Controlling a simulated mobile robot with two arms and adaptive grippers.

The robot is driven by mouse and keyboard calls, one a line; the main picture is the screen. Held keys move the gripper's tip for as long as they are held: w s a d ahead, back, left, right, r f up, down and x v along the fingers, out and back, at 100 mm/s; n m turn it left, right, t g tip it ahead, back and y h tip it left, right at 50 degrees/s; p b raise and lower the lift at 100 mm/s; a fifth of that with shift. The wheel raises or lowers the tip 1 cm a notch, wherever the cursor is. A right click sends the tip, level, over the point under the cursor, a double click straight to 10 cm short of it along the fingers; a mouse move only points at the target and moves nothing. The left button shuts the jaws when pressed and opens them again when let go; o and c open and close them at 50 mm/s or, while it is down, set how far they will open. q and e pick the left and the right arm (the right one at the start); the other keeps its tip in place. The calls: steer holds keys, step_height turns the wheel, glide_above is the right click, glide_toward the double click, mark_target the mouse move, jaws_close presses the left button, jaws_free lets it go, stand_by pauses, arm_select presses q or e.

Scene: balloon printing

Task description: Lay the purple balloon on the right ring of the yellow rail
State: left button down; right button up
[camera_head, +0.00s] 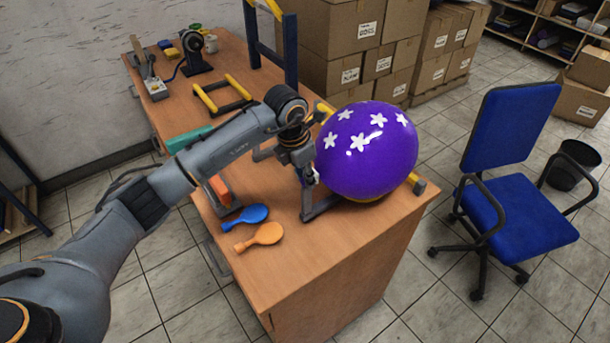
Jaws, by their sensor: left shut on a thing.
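The purple balloon (375,165), large and inflated with white stars, is at the near right part of the wooden table. My left gripper (309,180) is at the balloon's left side and shut on it, seemingly at its neck; the fingertips are small and partly hidden. The yellow rail (414,182) shows only at its ends and a sliver of yellow under the balloon; its rings are hidden behind the balloon. I cannot tell whether the balloon touches a ring. My right gripper is not in view.
A blue flat balloon (246,216) and an orange flat balloon (259,236) lie on the table's near left. A small yellow-barred frame (222,93) and a dark blue upright frame (290,50) stand farther back. A blue chair (515,190) is right of the table.

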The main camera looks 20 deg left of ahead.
arm_select(q)
steer(key=shift+s+f, duration=0.1)
steer(key=shift+f, duration=0.05)
steer(key=shift+f+b, duration=0.1)
steer(key=shift+b, duration=0.2)
stand_by(0.3)
steer(key=c, duration=1.1)
jaws_free()
steer(key=r, duration=0.4)
steer(key=s+a+r, duration=0.1)
steer(key=r, duration=0.6)
steer(key=shift+s+a+r, duration=0.25)
steer(key=shift+s+r, duration=0.05)
steer(key=shift+r, duration=0.1)
